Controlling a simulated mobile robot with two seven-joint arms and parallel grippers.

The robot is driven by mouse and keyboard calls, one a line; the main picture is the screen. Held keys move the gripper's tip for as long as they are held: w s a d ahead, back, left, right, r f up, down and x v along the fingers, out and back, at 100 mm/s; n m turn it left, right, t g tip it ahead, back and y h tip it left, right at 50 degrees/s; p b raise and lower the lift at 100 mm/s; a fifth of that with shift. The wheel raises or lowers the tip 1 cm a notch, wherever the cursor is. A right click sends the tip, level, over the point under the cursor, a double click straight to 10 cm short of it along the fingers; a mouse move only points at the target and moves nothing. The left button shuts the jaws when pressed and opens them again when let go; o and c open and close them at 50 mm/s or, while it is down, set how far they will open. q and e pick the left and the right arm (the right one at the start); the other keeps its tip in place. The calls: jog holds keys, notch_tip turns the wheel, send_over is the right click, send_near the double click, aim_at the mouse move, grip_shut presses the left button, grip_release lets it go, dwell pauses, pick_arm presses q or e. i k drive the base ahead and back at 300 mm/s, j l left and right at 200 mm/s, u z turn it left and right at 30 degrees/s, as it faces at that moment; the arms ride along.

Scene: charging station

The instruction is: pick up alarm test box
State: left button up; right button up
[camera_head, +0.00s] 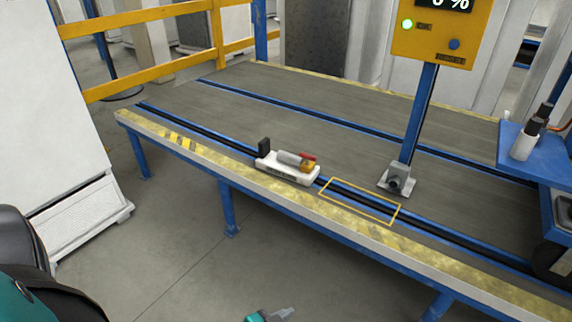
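A white-based device that looks like the alarm test box (287,175) lies near the front edge of the raised platform (300,110). It carries a black block at its left end, a grey cylinder in the middle, and red and yellow parts at its right end. What seems to be my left gripper (280,314) shows only in part at the bottom edge, as a teal piece with a grey tip. It is well apart from the box, and its opening is cut off. My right gripper is not in view.
A yellow outlined rectangle (360,200) marks the platform right of the box. Behind it stands a blue post (421,115) with a yellow display panel (433,35). A blue stand (540,150) is at right, a white cabinet (45,120) at left. The front floor is clear.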

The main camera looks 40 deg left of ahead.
aim_at(292, 167)
jog(key=i+j+u, duration=0.1)
jog(key=u, duration=0.8)
jog(key=i+j+u, duration=0.1)
jog(key=i+u, duration=0.95)
jog(key=i+l, duration=0.2)
jog(key=i, duration=0.25)
jog(key=i+l+u, duration=0.15)
jog(key=i, duration=0.3)
